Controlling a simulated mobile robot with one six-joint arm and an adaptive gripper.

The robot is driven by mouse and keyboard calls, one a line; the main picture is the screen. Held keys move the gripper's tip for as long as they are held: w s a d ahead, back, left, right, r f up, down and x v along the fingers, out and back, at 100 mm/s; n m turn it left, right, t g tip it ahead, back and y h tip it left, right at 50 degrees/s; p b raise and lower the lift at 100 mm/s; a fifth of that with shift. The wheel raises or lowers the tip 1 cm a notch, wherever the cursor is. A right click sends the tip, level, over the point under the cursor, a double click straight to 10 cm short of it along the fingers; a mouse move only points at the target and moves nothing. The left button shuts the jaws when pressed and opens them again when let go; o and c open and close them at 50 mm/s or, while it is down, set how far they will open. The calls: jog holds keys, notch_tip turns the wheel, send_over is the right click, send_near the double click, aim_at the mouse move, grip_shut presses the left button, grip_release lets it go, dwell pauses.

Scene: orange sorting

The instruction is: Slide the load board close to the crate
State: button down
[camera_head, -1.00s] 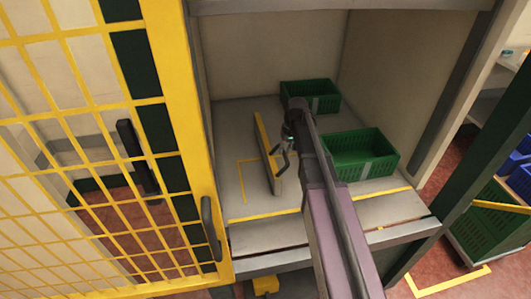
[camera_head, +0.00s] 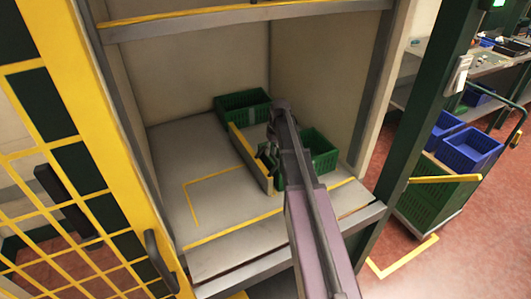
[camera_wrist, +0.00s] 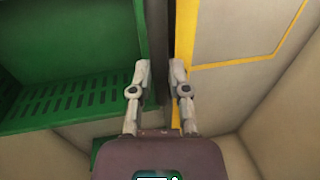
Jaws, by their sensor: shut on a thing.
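The load board (camera_head: 248,160) is an upright panel with a yellow top edge, standing on the grey floor of the bay. Its yellow edge also shows in the wrist view (camera_wrist: 186,32). My gripper (camera_head: 268,155) is at the board's right side. In the wrist view my gripper's fingers (camera_wrist: 161,72) are closed around a dark upright bar (camera_wrist: 160,40), seemingly the board's handle. A green crate (camera_head: 322,143) stands to the right, partly behind my arm. Another green crate (camera_head: 240,103) is at the back, close to the board's far end. The exact gaps are hard to tell.
A yellow outline (camera_head: 190,205) marks clear floor left of the board. A yellow line (camera_head: 230,230) crosses the front of the bay. A yellow mesh gate (camera_head: 70,140) is at the left, and bay walls enclose the back and sides.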

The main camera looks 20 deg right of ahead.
jog(key=c, duration=0.6)
grip_release()
